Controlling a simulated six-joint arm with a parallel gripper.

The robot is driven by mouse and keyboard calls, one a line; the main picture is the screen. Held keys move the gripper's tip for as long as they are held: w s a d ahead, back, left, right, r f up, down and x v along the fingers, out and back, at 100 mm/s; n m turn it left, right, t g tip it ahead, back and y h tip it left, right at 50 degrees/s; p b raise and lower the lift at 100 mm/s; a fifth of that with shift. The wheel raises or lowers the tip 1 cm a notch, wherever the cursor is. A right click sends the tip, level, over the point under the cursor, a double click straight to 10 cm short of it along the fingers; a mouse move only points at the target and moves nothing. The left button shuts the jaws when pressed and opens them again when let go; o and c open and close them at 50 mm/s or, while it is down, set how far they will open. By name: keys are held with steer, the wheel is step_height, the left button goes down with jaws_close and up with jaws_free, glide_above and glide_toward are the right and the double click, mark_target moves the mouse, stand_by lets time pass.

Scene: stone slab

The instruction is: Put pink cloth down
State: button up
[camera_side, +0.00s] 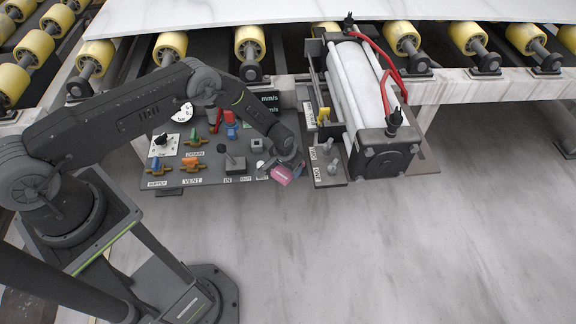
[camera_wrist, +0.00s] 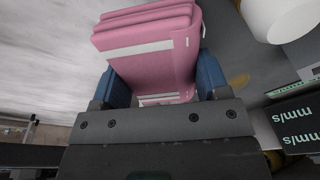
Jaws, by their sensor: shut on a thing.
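A folded pink cloth (camera_wrist: 150,45) with white stripes is between the two blue fingertips of my gripper (camera_wrist: 162,82) in the wrist view. The fingers are shut on it. In the side view the pink cloth (camera_side: 281,175) is small, at the front right edge of the grey control panel (camera_side: 215,178). My gripper (camera_side: 283,168) points down there, and the cloth's lower side is partly hidden. I cannot tell whether the cloth touches the surface below it.
The panel carries valves, a black joystick (camera_side: 232,158) and speed displays. Right of my gripper stands a cylinder unit (camera_side: 385,155) with red hoses and small knobs (camera_side: 330,158). Yellow rollers (camera_side: 250,42) line the back. The pale stone slab (camera_side: 400,250) in front is clear.

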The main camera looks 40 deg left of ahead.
mark_target(284, 169)
steer(key=shift+f, duration=0.15)
steer(key=o, duration=0.8)
steer(key=r, duration=0.4)
steer(key=s+r, duration=0.1)
steer(key=r, duration=0.3)
steer(key=s+r, duration=0.1)
steer(key=r, duration=0.3)
steer(key=shift+r, duration=0.15)
